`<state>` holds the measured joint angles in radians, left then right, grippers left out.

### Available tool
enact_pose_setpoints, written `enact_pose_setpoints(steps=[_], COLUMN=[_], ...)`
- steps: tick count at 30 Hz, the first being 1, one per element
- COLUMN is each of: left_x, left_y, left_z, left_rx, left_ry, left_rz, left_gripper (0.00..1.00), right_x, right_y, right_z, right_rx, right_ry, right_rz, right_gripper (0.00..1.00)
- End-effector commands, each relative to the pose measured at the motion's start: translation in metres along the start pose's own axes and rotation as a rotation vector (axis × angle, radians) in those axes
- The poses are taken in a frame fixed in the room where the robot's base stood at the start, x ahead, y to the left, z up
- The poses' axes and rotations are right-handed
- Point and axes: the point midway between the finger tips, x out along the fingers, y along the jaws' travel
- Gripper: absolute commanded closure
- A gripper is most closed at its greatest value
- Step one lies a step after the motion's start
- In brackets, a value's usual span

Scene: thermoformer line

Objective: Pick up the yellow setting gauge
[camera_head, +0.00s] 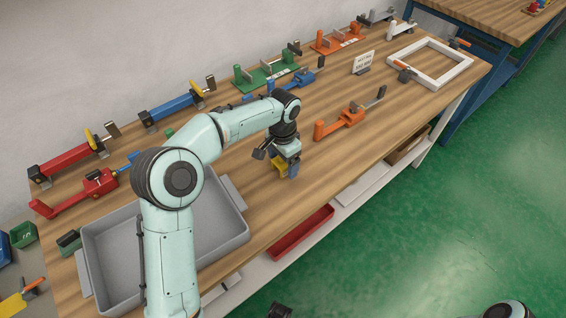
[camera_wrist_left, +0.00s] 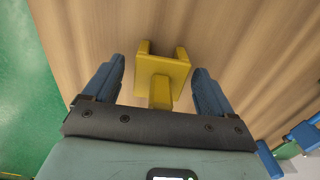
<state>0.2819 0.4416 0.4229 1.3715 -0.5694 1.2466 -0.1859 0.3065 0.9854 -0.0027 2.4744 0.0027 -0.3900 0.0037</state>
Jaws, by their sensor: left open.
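The yellow setting gauge (camera_wrist_left: 162,72) shows in the left wrist view as a forked block with a stem, over the wooden bench top. My left gripper (camera_wrist_left: 158,66) is open, with one blue finger on each side of the gauge and a gap on both sides. The gripper's body hides the near end of the stem. In the head view the gauge (camera_head: 278,163) is a small yellow patch, partly hidden by my left gripper (camera_head: 283,170), which is low over the bench near its front edge. A dark part at the bottom edge may be my right gripper; its jaws cannot be made out.
A grey bin (camera_head: 100,262) stands at the left of the bench. An orange clamp fixture (camera_head: 345,122) lies right of my left gripper. Red, blue and green fixtures line the back by the wall. A white frame (camera_head: 452,76) lies at the far right.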

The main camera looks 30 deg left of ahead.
Motion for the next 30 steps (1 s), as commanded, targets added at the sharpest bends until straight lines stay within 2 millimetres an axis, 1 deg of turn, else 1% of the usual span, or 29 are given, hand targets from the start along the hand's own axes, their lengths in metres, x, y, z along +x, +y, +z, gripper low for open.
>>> enact_pose_setpoints(steps=[2, 3, 5, 6, 7, 8, 16, 20, 23, 26, 29, 30], left_x=[-0.001, -0.001, -0.001, -0.001, -0.001, -0.001, -0.002, -0.008, -0.019, -0.036, -0.062, -0.074], left_y=[0.000, 0.000, 0.000, 0.000, 0.000, 0.000, 0.000, 0.000, 0.000, 0.000, 0.000, 0.000], left_z=[0.000, 0.000, 0.000, 0.000, 0.000, 0.000, 0.000, -0.001, -0.001, -0.001, -0.002, -0.002], left_rx=[0.000, 0.000, 0.000, 0.000, 0.000, 0.000, 0.000, 0.000, 0.000, 0.000, 0.000, 0.001], left_ry=[0.000, 0.000, 0.000, 0.001, 0.001, 0.001, 0.002, 0.003, 0.004, 0.006, 0.007, 0.008], left_rz=[0.000, 0.000, 0.000, 0.000, 0.000, 0.000, -0.001, -0.002, -0.003, -0.002, -0.003, -0.004], left_gripper=[0.15, 0.28, 0.47, 0.60, 0.70, 0.74, 0.74, 0.74, 0.74, 0.74, 0.74, 0.74], right_x=[0.000, 0.000, 0.000, 0.000, 0.000, 0.000, 0.000, -0.001, -0.003, -0.005, -0.010, -0.012], right_y=[0.000, 0.000, 0.000, 0.000, 0.000, 0.000, 0.000, 0.000, -0.001, -0.001, -0.003, -0.004], right_z=[0.000, 0.000, 0.000, 0.000, 0.000, 0.000, 0.000, 0.000, 0.001, 0.002, 0.002, 0.002], right_rx=[0.000, 0.000, 0.000, 0.000, 0.000, 0.000, 0.000, 0.000, 0.000, 0.000, 0.000, 0.000], right_ry=[0.000, 0.000, 0.000, 0.000, 0.000, 0.000, 0.000, -0.001, -0.003, -0.006, -0.006, -0.005], right_rz=[0.000, 0.000, 0.000, 0.000, 0.000, 0.000, 0.000, 0.000, 0.001, 0.001, 0.001, 0.001], right_gripper=[0.57, 0.57, 0.57, 0.57, 0.57, 0.57, 0.57, 0.57, 0.57, 0.57, 0.57, 0.57])
